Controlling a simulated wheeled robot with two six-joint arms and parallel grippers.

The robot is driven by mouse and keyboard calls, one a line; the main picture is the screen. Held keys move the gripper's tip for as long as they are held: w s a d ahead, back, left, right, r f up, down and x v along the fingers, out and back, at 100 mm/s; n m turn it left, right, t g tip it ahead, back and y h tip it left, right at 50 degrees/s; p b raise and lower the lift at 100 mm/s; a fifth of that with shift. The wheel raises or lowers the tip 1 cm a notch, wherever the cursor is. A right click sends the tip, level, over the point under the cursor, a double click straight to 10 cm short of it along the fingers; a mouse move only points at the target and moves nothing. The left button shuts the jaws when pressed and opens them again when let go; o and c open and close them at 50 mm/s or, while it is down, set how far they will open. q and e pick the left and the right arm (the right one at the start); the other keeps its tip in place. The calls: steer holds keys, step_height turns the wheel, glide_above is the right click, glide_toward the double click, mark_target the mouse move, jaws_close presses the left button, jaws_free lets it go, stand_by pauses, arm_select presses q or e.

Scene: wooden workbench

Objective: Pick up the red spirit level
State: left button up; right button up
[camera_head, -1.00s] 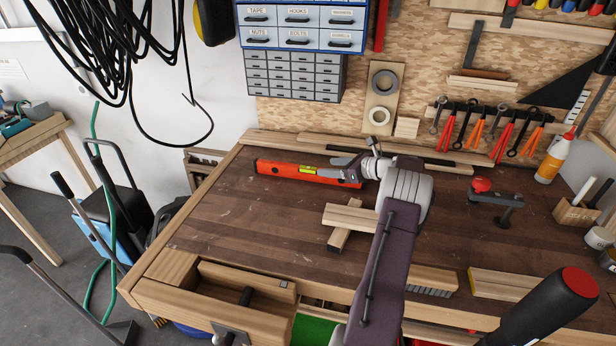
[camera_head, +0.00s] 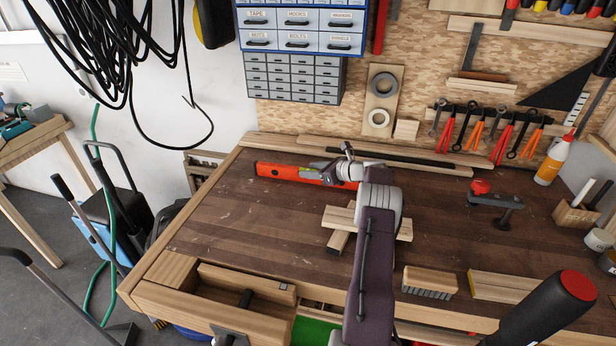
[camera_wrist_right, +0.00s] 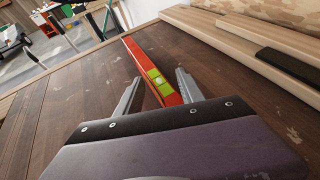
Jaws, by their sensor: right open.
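The red spirit level (camera_head: 277,171) lies on the workbench towards the back left, near the wooden strips. In the right wrist view the level (camera_wrist_right: 135,52) runs away from the camera, with its yellow-green vial window (camera_wrist_right: 158,80) near the fingertips. My right gripper (camera_head: 322,171) is over the right part of the level. In the right wrist view its two fingers (camera_wrist_right: 158,76) are spread, one on each side of the level, and hold nothing. The level's right end is partly hidden by my gripper and wrist. My left gripper does not show.
Wooden strips (camera_head: 290,141) lie along the back edge, with a dark bar (camera_head: 405,157) on them. Crossed wood blocks (camera_head: 338,217) lie beside my right forearm. A brush (camera_head: 429,281) is at the front. The bench left of the blocks is clear.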

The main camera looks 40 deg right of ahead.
jaws_close()
